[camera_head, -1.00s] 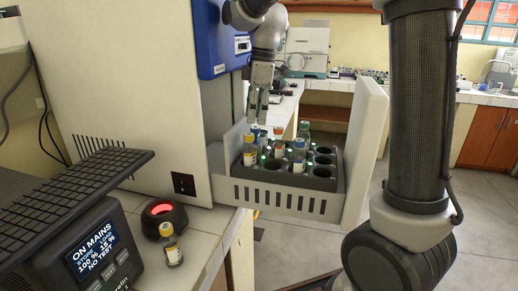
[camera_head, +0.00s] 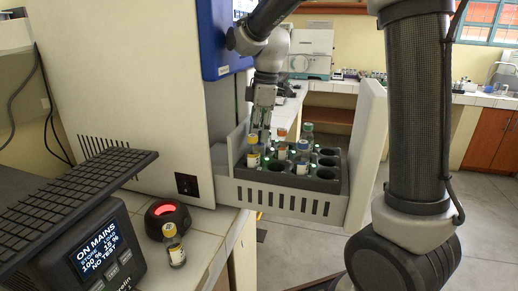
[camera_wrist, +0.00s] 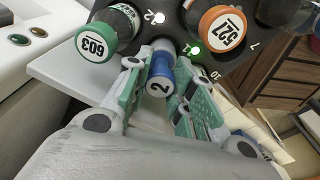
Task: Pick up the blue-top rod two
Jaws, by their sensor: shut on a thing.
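The blue-top rod two (camera_wrist: 159,84) shows its blue cap with a "2" in the wrist view. It stands between the fingers of my gripper (camera_wrist: 157,97), which are shut on it. In the head view my gripper (camera_head: 262,130) reaches down into the back left of the dark rack (camera_head: 318,184), and the rod is mostly hidden there by the fingers and a vial. The rod's lower end is toward the rack; I cannot tell whether it is still seated.
Beside the rod are a green-top vial marked 603 (camera_wrist: 100,42) and an orange-top vial marked 327 (camera_wrist: 222,28). A yellow-top vial (camera_head: 252,154) stands in front. The rack sits in a white drawer (camera_head: 280,200). Another vial (camera_head: 175,250) stands on the counter by a red-lit device (camera_head: 166,214).

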